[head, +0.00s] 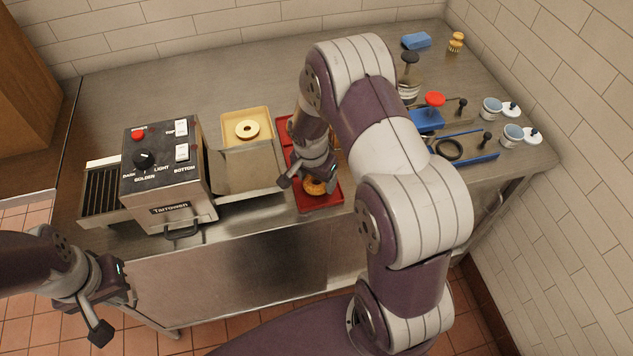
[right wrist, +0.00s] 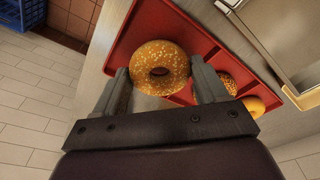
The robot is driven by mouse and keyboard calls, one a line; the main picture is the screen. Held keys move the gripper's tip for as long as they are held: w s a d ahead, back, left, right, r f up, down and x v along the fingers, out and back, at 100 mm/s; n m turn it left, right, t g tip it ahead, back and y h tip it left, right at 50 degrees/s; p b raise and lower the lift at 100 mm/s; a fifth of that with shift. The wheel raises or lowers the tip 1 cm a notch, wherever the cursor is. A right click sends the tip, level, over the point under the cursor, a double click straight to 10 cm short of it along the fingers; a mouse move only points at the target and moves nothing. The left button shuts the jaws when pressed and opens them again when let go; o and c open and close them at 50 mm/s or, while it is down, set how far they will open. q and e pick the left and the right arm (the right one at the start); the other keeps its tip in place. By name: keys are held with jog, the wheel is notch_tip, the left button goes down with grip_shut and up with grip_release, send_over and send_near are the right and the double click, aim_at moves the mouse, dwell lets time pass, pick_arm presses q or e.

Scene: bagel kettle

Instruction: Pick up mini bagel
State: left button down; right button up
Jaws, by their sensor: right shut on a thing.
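A seeded mini bagel (right wrist: 160,67) sits between the fingers of my right gripper (right wrist: 162,88) in the right wrist view, over the red tray (right wrist: 133,38). The fingers are shut on its two sides. In the head view this bagel (head: 314,188) shows below my right gripper (head: 307,180) at the front end of the red tray (head: 322,208). Two more bagels lie further along the tray in the wrist view, one seeded (right wrist: 228,84) and one plainer (right wrist: 253,105). My left gripper (head: 116,316) is open and empty in front of the counter, low at left.
A toaster (head: 165,175) stands left of the tray. Brushes, a blue sponge (head: 416,40), cups and blue-handled tools stand at right. The counter's back left is clear.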

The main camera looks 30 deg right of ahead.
aim_at(320, 185)
jog(key=r, duration=0.2)
jog(key=s, duration=0.1)
jog(key=shift+d+r+b, duration=0.3)
jog(key=shift+r+b, duration=0.1)
jog(key=s+d+r+b, duration=0.1)
jog(key=s+d+r, duration=0.3)
jog(key=s, duration=0.5)
notch_tip(320, 185, up, 2)
jog(key=shift+s+d+r, duration=0.2)
jog(key=shift+s+d, duration=0.05)
jog(key=shift+d, duration=0.1)
jog(key=shift+r, duration=0.15)
